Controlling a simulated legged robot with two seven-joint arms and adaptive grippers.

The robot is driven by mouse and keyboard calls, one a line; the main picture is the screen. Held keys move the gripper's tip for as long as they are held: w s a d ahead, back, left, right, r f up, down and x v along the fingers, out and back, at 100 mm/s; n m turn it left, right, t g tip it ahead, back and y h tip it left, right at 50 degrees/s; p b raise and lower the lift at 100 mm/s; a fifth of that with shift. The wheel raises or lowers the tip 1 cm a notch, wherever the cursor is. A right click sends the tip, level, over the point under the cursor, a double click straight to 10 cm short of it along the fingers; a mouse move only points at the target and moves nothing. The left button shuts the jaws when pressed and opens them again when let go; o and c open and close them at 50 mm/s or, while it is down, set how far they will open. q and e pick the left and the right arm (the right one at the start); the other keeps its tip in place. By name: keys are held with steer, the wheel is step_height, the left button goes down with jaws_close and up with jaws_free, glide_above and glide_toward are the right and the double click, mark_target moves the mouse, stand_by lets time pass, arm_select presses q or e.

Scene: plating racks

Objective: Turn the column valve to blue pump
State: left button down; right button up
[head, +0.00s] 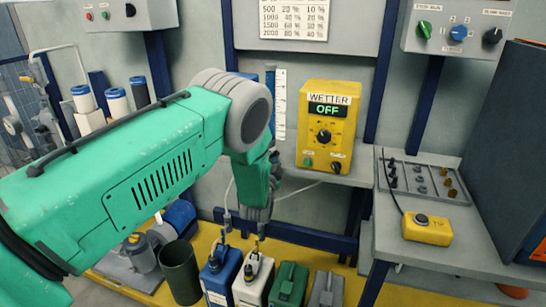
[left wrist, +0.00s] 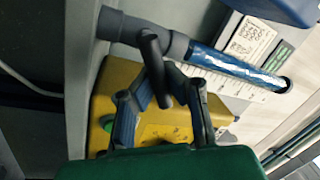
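The column valve (left wrist: 155,62) is a dark grey lever on a grey pipe fitting, at the top centre of the left wrist view. The clear column with blue inside (left wrist: 238,66) runs right from it; its upper part (head: 270,82) shows beside a white scale in the head view. In the head view my green left arm hides the valve and most of this gripper. My right gripper is not in view. I see no readable valve label.
A yellow WETTER box (head: 325,125) reading OFF stands right of the column. Blue (head: 220,277), white (head: 253,280) and green (head: 290,284) canisters stand below. A yellow button box (head: 427,228) lies on the right bench. A control box (head: 458,30) hangs upper right.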

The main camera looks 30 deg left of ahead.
arm_select(q)
steer(key=shift+s+d+f+m, duration=0.1)
steer(key=shift+s+f+m, duration=0.1)
steer(key=shift+f+m, duration=0.4)
steer(key=c, duration=1.6)
jaws_free()
steer(key=shift+o, duration=0.2)
steer(key=shift+r, duration=0.2)
steer(key=v, duration=1.2)
steer(key=shift+f, duration=0.1)
